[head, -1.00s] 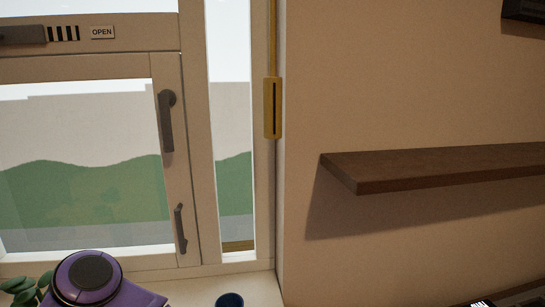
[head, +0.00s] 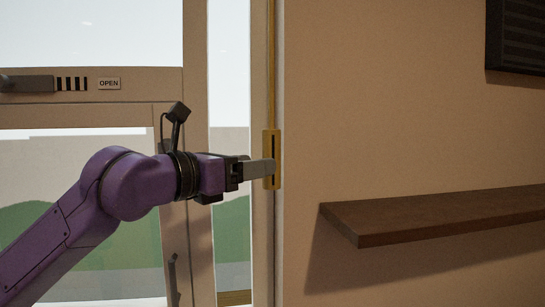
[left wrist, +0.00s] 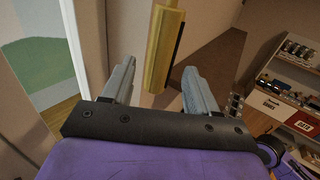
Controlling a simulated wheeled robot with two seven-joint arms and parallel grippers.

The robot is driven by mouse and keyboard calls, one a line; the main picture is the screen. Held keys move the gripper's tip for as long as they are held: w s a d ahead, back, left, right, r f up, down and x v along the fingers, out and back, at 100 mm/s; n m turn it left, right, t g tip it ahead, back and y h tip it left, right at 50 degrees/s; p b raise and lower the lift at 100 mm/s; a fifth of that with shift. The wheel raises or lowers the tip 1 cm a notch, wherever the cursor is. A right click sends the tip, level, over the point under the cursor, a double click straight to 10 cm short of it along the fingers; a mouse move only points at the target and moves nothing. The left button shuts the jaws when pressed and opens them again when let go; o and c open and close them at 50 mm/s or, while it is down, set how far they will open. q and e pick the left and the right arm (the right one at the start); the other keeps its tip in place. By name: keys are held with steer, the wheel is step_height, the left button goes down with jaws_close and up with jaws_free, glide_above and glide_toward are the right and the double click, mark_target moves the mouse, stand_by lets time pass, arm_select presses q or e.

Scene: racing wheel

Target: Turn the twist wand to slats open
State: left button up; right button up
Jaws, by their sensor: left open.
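The twist wand is a thin brass rod with a thicker brass handle (head: 272,145) at its lower end, hanging beside the window frame. A dark line runs down the handle. My left gripper (head: 268,168) is level with the handle's lower part in the head view. In the left wrist view the handle (left wrist: 163,50) hangs between the two grey fingers of my left gripper (left wrist: 160,84), which are apart. Gaps show on both sides of the handle, so the fingers do not grip it. My right gripper is not in view.
A brown wall shelf (head: 440,216) juts out to the right of the wand. An OPEN label (head: 109,83) sits on the window frame. A dark slatted panel (head: 515,38) is at upper right. Shelves with small goods (left wrist: 290,90) show in the left wrist view.

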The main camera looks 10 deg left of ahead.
mark_target(269, 188)
arm_select(q)
steer(key=p+x, duration=0.1)
steer(key=x, duration=0.3)
steer(key=shift+w+d+r+p, duration=0.1)
steer(key=shift+w+d+p, duration=0.15)
steer(key=shift+w+p, duration=0.1)
steer(key=shift+w+d, duration=0.15)
steer(key=shift+w, duration=0.15)
